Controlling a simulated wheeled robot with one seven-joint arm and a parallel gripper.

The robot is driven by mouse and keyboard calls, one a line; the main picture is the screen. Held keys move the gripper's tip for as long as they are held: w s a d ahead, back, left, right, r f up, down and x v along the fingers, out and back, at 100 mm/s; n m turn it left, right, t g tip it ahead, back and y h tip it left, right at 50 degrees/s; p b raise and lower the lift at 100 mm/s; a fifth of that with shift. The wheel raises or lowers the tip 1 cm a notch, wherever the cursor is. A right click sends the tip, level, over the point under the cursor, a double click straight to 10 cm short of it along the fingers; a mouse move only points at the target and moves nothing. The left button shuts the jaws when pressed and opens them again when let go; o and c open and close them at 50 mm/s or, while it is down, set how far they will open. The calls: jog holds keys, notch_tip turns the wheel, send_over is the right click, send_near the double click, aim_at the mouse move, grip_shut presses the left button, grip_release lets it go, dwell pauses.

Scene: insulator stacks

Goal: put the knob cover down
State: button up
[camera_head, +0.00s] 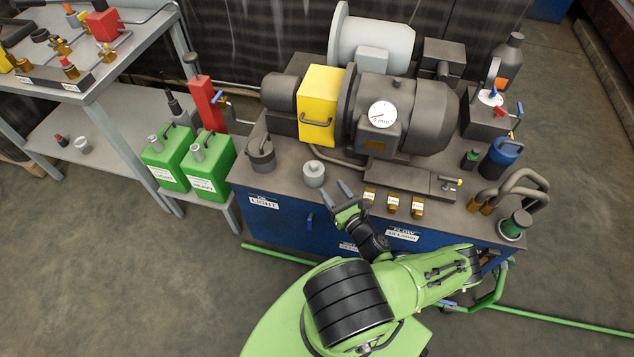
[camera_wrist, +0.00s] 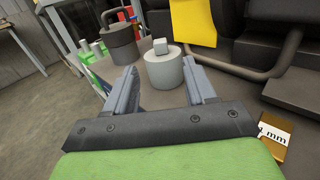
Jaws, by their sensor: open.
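The knob cover (camera_head: 314,174) looks to be the pale grey cylinder with a small block on top. It stands upright on the bench top (camera_head: 285,185), near its front edge. My gripper (camera_head: 331,190) is open, just in front and to the right of it. In the wrist view the knob cover (camera_wrist: 164,72) shows between and beyond the two fingertips (camera_wrist: 160,80). Nothing is held between the fingers. The wrist view does not show clearly whether a finger touches its side.
A dark grey lidded pot (camera_head: 261,154) stands left of the cover. The yellow box (camera_head: 320,95) and motor (camera_head: 400,110) stand behind. Small brass blocks (camera_head: 392,203) sit to the right. Green cans (camera_head: 208,165) stand on a low shelf at left.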

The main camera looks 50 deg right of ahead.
jog(key=w+a+r+n+g+y, duration=0.3)
jog(key=a+r+n+g+y, duration=0.45)
jog(key=n, duration=0.65)
jog(key=w+a+r+n+g+y, duration=0.35)
jog(key=a+r+n+g, duration=0.25)
jog(key=a+r+n, duration=0.6)
jog(key=s+a+r+n+g+h, duration=0.1)
jog(key=s+a+r+n+h, duration=0.35)
jog(key=r+n, duration=0.55)
jog(key=s+a+r+n+t, duration=0.3)
jog(key=s+a+r, duration=0.2)
jog(key=s+r, duration=0.4)
jog(key=shift+s+n+h, duration=0.3)
jog(key=shift+s+h, duration=0.15)
jog(key=shift+s, duration=0.75)
jog(key=shift+a, duration=0.1)
